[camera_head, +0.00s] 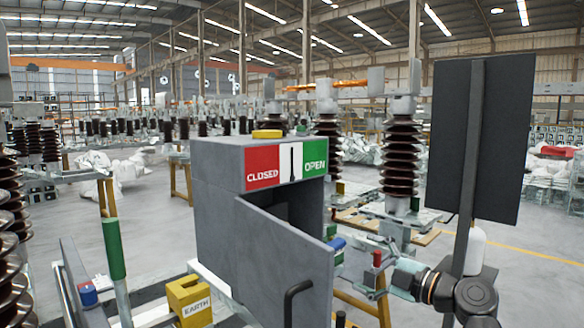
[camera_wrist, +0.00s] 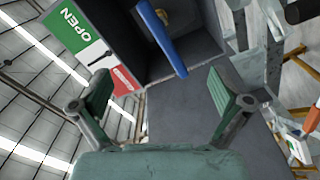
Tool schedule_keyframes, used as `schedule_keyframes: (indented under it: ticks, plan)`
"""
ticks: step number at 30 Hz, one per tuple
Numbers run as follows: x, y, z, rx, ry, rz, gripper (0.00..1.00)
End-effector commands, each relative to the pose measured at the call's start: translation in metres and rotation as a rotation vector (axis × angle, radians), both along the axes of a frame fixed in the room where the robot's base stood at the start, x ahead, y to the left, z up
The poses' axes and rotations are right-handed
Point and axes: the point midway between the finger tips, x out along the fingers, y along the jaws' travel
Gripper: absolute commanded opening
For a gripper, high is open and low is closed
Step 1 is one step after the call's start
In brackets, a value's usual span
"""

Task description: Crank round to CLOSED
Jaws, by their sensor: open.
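The grey cabinet (camera_head: 222,205) carries a red CLOSED and green OPEN label (camera_head: 287,164); a black pointer (camera_head: 291,162) stands on the white strip between them. The label also shows, rotated, in the wrist view (camera_wrist: 72,30). The cabinet door (camera_head: 275,255) hangs open. A blue crank handle (camera_wrist: 162,38) sticks out of the dark opening in the wrist view; its blue end (camera_head: 337,243) shows past the door's edge in the head view. My gripper (camera_wrist: 160,80) is open and empty, its green fingers apart on either side below the handle, not touching it. The crank's inner mount is mostly hidden.
The door with its black handle (camera_head: 292,300) juts forward beside my gripper. A yellow EARTH block (camera_head: 189,300) and a green-topped post (camera_head: 114,250) stand at the left. Brown insulators (camera_head: 400,160) stand behind. A dark panel (camera_head: 478,140) is at the right.

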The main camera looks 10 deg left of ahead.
Motion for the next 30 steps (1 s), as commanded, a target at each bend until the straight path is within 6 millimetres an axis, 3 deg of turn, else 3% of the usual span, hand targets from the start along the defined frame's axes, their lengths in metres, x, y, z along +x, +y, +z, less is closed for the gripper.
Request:
schedule_keyframes:
  ticks: [1,5,19,23,30]
  plan:
    - [0.0000,0.0000,0.0000,0.000,0.000,0.000,0.93]
    - [0.0000,0.0000,0.0000,0.000,0.000,0.000,0.48]
    - [-0.0013,0.0032,0.0006,0.007,0.016,0.006,0.48]
    - [-0.0018,0.0042,-0.0020,0.094,0.138,0.008,0.48]
    - [-0.0043,0.0062,-0.0036,0.393,0.561,0.015,0.48]
